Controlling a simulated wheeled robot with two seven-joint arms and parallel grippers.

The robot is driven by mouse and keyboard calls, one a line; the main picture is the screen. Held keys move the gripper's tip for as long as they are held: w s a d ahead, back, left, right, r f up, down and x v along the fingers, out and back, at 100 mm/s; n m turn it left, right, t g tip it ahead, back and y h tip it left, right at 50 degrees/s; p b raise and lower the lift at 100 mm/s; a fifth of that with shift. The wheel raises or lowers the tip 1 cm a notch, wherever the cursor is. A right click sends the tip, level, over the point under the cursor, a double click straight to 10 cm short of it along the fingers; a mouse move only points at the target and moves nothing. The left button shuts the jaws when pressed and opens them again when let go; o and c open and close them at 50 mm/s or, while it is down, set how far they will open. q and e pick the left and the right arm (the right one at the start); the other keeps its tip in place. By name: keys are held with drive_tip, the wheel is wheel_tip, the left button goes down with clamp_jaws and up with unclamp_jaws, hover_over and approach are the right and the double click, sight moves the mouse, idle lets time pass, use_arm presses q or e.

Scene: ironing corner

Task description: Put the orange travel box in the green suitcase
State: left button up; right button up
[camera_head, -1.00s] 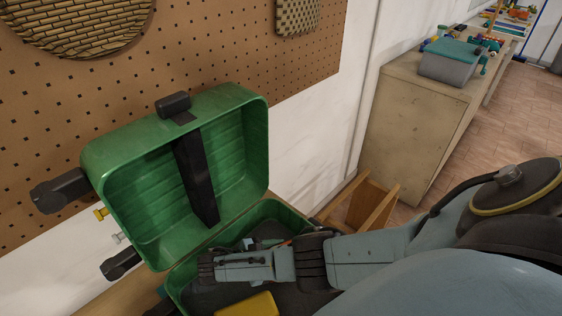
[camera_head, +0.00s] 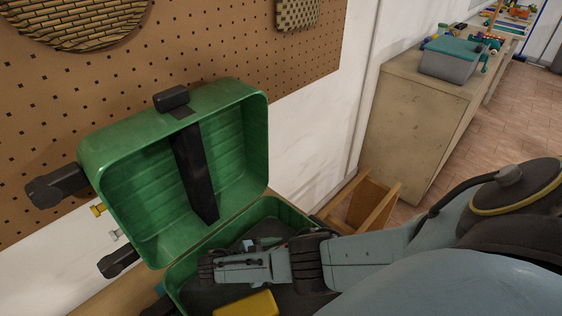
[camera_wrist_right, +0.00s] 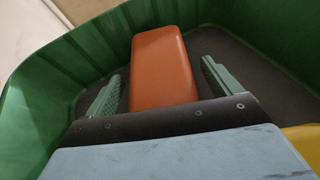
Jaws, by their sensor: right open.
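The green suitcase (camera_head: 222,243) stands open, its lid (camera_head: 150,200) tilted back toward the wall. My right gripper (camera_wrist_right: 161,70) reaches down inside the suitcase's lower half. Its two green fingers are spread, with the orange travel box (camera_wrist_right: 162,62) between them and a visible gap on each side. The box lies inside the suitcase, on or close to its dark floor. In the head view my right wrist covers much of the suitcase's inside, and the box is hidden. My left gripper is not in view.
A yellow object (camera_head: 245,303) lies in the suitcase near its front; it also shows at the edge of the wrist view (camera_wrist_right: 306,142). A pegboard wall (camera_head: 300,70) is behind. A wooden stool (camera_head: 365,205) and a cabinet (camera_head: 420,130) with a grey bin (camera_head: 449,62) stand to the right.

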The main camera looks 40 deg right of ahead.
drive_tip(key=v, duration=1.2)
drive_tip(key=shift+b, duration=0.3)
drive_tip(key=shift+s, duration=0.1)
idle(0.6)
